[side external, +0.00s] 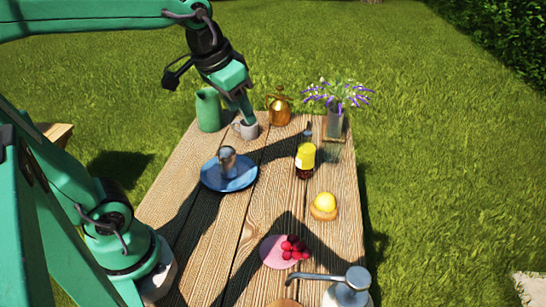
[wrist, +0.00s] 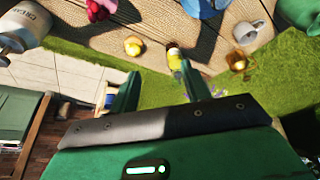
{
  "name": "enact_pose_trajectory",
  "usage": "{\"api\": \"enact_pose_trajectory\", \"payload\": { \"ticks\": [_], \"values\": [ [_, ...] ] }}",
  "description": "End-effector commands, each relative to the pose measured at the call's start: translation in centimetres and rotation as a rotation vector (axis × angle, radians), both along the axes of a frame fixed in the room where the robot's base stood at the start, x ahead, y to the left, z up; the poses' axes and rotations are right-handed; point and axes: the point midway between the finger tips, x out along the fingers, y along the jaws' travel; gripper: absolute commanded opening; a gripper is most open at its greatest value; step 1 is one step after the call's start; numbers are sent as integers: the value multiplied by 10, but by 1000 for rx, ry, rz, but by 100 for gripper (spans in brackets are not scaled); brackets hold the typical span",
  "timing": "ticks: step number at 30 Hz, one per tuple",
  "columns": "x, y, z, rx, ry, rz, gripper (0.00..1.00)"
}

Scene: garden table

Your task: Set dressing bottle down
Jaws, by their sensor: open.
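The dressing bottle (side external: 305,158), dark with a yellow label, stands upright on the wooden table, right of the blue plate. In the wrist view the bottle (wrist: 174,57) shows small beyond the right fingertip, apart from the jaws as far as I can tell. My gripper (side external: 248,117) is open and empty. In the side view it overlaps the grey mug (side external: 248,131), but in the wrist view the mug (wrist: 246,32) lies well off to the right of the fingers. The fingertips (wrist: 160,70) show spread apart in the wrist view.
A blue plate (side external: 209,181) holds a metal cup. A lemon (side external: 325,202) and a pink plate (side external: 268,259) with red berries are nearer. Planks between are bare.

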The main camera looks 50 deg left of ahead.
Motion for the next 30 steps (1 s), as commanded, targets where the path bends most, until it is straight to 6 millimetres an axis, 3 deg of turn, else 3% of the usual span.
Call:
{"api": "enact_pose_trajectory", "payload": {
  "ticks": [6, 12, 30],
  "values": [
    [-41, -3, -20, -3, -72, -2, 47],
    [-62, -5, -36, -5, -112, -3, 47],
    [-67, -5, -41, -6, -123, -2, 47]
  ]
}}
